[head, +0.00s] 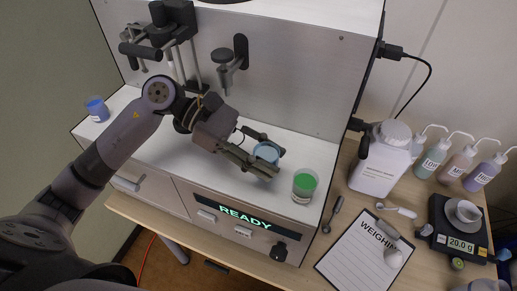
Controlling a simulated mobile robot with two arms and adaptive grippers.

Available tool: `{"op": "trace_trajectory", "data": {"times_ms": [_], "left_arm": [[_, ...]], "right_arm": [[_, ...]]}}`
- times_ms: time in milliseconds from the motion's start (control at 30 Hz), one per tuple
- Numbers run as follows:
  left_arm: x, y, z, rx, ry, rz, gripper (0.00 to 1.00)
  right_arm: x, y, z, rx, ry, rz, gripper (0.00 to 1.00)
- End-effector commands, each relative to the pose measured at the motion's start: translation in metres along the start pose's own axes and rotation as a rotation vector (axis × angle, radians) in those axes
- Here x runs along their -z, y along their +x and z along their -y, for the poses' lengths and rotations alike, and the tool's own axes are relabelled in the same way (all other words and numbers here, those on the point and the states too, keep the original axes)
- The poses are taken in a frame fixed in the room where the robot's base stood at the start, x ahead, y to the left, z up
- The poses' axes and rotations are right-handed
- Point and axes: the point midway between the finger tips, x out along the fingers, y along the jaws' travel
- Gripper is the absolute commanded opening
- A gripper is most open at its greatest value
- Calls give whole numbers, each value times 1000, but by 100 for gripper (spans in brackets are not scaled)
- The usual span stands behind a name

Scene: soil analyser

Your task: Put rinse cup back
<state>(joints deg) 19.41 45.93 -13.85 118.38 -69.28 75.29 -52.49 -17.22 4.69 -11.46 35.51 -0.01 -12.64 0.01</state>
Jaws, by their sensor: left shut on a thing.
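My left gripper (267,160) is shut on a cup with light blue contents (265,152), on or just above the white deck of the analyser (308,149); I cannot tell whether the cup's base touches it. A cup with green contents (304,186) stands upright on the deck to the right of the gripper. A cup with darker blue contents (97,109) stands at the far left of the deck. No readable label shows which cup is the rinse cup. My right gripper is not in view.
The analyser's front shows READY (245,218) and a dark knob (279,251). On the wooden table are a white jug (378,172), a clipboard (358,262), spoons, several wash bottles (435,155) and a scale (462,243) reading 20.0 g. A probe assembly (230,60) hangs behind my arm.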

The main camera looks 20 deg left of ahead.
Motion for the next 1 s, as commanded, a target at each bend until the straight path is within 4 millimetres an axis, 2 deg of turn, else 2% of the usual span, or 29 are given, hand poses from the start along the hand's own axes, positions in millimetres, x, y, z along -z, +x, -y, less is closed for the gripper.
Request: {"op": "trace_trajectory", "data": {"times_ms": [500,1000], "left_arm": [[30,12,0,0,-2,0,4],[36,14,0,-1,0,-1,4]], "right_arm": [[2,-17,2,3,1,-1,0],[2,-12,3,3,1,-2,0]]}}
